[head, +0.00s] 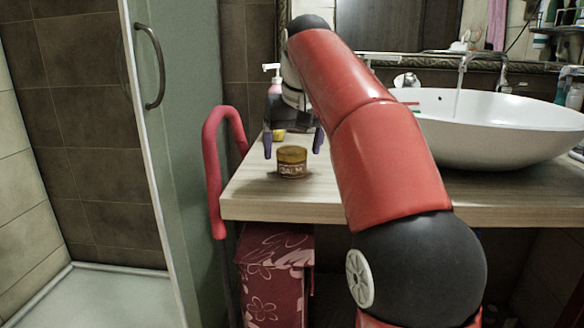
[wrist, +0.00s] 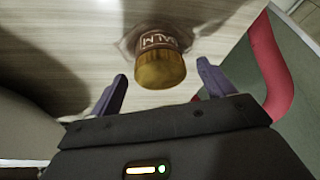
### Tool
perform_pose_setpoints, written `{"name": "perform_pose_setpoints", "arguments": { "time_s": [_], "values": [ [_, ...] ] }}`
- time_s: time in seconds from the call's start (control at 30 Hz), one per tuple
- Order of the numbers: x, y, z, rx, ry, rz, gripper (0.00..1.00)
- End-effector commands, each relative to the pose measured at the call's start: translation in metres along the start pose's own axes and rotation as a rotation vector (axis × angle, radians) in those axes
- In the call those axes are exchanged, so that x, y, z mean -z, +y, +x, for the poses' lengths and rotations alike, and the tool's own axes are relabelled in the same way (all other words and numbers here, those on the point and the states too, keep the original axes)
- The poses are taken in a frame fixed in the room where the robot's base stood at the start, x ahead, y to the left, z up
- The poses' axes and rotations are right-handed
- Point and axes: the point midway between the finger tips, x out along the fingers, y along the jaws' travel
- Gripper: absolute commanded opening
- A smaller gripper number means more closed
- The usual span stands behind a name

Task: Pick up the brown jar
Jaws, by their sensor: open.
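The brown jar (head: 292,163) with a gold-brown lid and a pale label stands upright on the wooden counter (head: 250,200), near its front left corner. In the wrist view the jar (wrist: 160,66) shows lid toward me, ahead of and between the two fingers. My gripper (head: 293,148) is open and points down, its dark fingertips to either side of the jar and slightly higher in the head view. In the wrist view my gripper (wrist: 162,85) shows empty space between each finger and the jar. No contact is visible.
A pump bottle (head: 272,80) stands behind my gripper, partly hidden. A white basin (head: 490,125) with a tap is at the right. A red curved handle (head: 222,125) rises beside the counter's left edge. A red patterned box (head: 272,275) sits below the counter.

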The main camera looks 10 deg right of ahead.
Motion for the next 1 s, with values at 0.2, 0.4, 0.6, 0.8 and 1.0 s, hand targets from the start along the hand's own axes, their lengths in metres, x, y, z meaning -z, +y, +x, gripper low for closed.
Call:
{"name": "perform_pose_setpoints", "arguments": {
  "time_s": [0.2,0.4,0.6,0.8,1.0],
  "values": [
    [-0.001,0.000,0.030,0.000,-0.001,0.000,0.81],
    [0.000,0.000,0.030,0.000,0.000,0.000,0.81],
    [0.000,0.000,0.029,0.000,0.000,0.000,0.55],
    [0.000,0.000,0.029,0.000,0.000,0.000,0.29],
    [0.000,0.000,0.029,0.000,0.001,0.000,0.29]
  ]
}}
